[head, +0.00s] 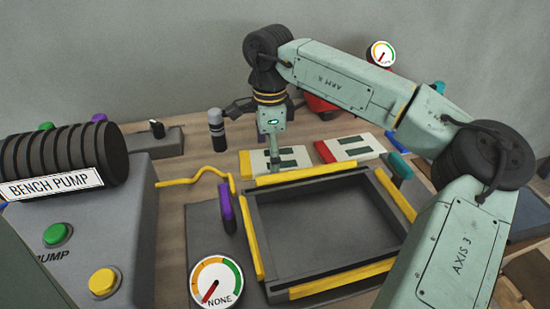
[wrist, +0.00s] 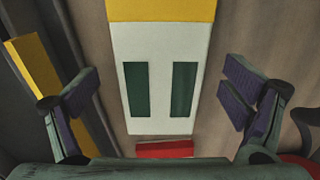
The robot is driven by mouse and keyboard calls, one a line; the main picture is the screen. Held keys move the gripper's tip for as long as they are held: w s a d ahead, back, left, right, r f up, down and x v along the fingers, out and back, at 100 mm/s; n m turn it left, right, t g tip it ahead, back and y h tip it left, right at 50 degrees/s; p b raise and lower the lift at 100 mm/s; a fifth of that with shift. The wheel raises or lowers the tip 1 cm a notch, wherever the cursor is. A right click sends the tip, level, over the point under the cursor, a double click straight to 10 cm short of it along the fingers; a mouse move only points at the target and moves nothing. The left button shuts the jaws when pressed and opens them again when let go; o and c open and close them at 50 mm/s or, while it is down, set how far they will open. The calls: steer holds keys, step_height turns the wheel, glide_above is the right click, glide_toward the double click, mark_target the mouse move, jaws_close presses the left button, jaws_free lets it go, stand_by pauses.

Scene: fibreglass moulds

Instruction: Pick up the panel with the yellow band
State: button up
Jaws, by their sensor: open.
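The panel with the yellow band (head: 295,156) is white with dark green rectangles and lies flat on the wooden bench behind the mould. It also fills the middle of the wrist view (wrist: 160,75), its yellow band at the top edge. My gripper (head: 275,165) points down over this panel; in the head view a finger hides part of it. In the wrist view my gripper (wrist: 160,88) is open and empty, its purple-padded fingers apart on either side of the panel. Whether the fingertips reach the panel's height I cannot tell.
A similar panel with a red band (head: 352,147) lies close on the right. The dark mould (head: 320,255) with yellow edge strips stands in front. A purple clamp (head: 227,208), a yellow hose (head: 190,181) and a grey-black bottle (head: 216,130) are on the left, beside the bench pump (head: 130,190).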

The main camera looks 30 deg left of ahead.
steer(key=shift+f, duration=0.3)
steer(key=shift+c, duration=0.4)
steer(key=c, duration=1.2)
